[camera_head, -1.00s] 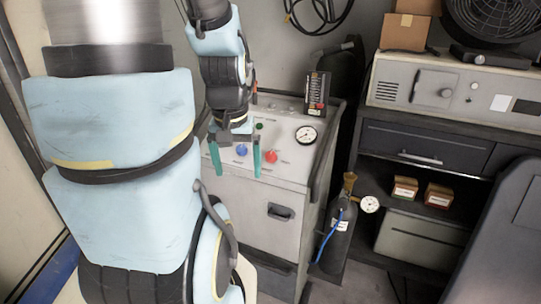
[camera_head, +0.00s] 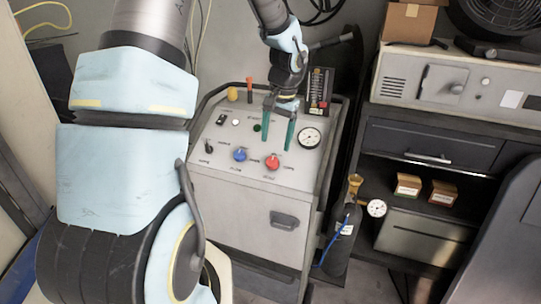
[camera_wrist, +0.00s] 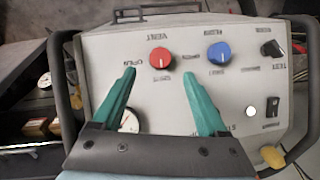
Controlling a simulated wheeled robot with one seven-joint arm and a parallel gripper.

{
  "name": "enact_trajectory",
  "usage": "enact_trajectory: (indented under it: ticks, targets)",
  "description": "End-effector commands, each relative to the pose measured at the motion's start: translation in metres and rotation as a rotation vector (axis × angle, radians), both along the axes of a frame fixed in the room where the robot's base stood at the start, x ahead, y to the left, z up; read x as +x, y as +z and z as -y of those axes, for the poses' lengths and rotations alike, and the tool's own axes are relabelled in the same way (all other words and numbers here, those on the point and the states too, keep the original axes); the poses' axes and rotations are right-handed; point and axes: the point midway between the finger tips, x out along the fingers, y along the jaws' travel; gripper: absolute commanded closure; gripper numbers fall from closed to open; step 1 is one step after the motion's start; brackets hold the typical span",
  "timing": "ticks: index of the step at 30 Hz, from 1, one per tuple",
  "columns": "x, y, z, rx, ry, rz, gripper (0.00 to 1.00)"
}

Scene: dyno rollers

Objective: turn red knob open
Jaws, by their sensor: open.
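The red knob (camera_head: 272,162) sits on the grey control panel (camera_head: 225,148), just right of the blue knob (camera_head: 240,154). In the wrist view the red knob (camera_wrist: 160,58) appears upright-marked under the label "VENT", which reads upside down, with "OPEN" to its left. My gripper (camera_head: 277,143) is open and empty, with teal fingers hanging over the panel behind the red knob. In the wrist view the two fingertips (camera_wrist: 159,72) point toward the red knob, one to each side. I cannot tell whether they touch the panel.
A round gauge (camera_head: 310,138) and a small black-and-red display block (camera_head: 319,88) stand right of my gripper. A green button (camera_head: 257,127), a black switch (camera_head: 209,147) and yellow knob (camera_head: 232,94) lie to the left. A gas cylinder (camera_head: 343,235) stands right of the cabinet.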

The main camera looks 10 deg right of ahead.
Motion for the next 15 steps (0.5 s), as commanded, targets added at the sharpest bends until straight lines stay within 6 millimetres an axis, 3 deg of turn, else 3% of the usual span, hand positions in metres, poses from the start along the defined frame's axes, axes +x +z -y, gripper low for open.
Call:
enact_trajectory:
  ticks: [7, 15]
  targets:
    - [0.002, -0.045, -0.005, 0.001, 0.001, -0.004, 0.24]
    - [0.005, -0.069, -0.008, 0.000, 0.001, -0.001, 0.24]
